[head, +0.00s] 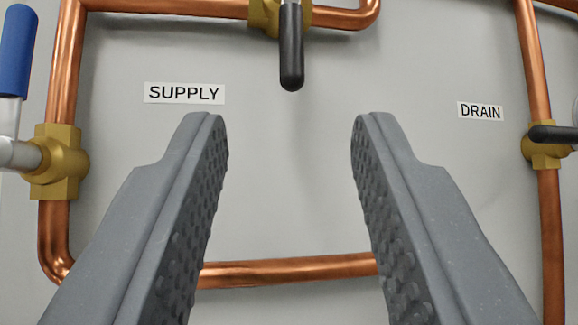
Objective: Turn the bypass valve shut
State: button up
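A brass valve (262,15) sits on the horizontal copper pipe at the top middle. Its black lever handle (291,50) hangs downward, across the pipe. No label shows for this valve, and no "BYPASS" label is in view, so I cannot confirm which valve is the bypass. My gripper (288,125) is open and empty. Its two grey, studded fingers point up the picture, one to each side of the lever's line. The lever's lower end appears between and just above the fingertips; the gap in depth is unclear.
A brass valve (58,163) with a blue upright handle (15,52) is at left, near the "SUPPLY" label (184,93). Another brass valve (545,146) with a black sideways lever (553,134) is at right, near the "DRAIN" label (480,111). Copper pipe (285,271) runs below.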

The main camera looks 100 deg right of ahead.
jog(key=shift+v, duration=0.8)
jog(key=w+a+r+n+t+y, duration=0.25)
jog(key=w+a+n+t, duration=0.2)
jog(key=w+t, duration=0.45)
jog(key=w+a+r+n+t+y, duration=0.25)
jog(key=w+a+n+t, duration=0.2)
jog(key=w+t, duration=0.55)
jog(key=w+a+r+n+t+y, duration=0.2)
jog(key=w+a+n+t+y, duration=0.3)
jog(key=w+a+y, duration=0.75)
jog(key=w+a+f+n+g+y, duration=0.1)
jog(key=w+a+n+y, duration=0.2)
jog(key=a, duration=0.9)
jog(key=w+a+n+y, duration=0.25)
jog(key=w+a, duration=0.35)
jog(key=a, duration=0.6)
jog(key=s+a+f+g+y, duration=0.1)
jog(key=s+a+f, duration=0.1)
jog(key=a, duration=0.6)
jog(key=s+a+f+g+y+p, duration=0.1)
jog(key=s+a+f+g+y, duration=0.1)
jog(key=a, duration=0.6)
jog(key=shift+s+a+y, duration=0.2)
jog(key=shift+s+y, duration=0.1)
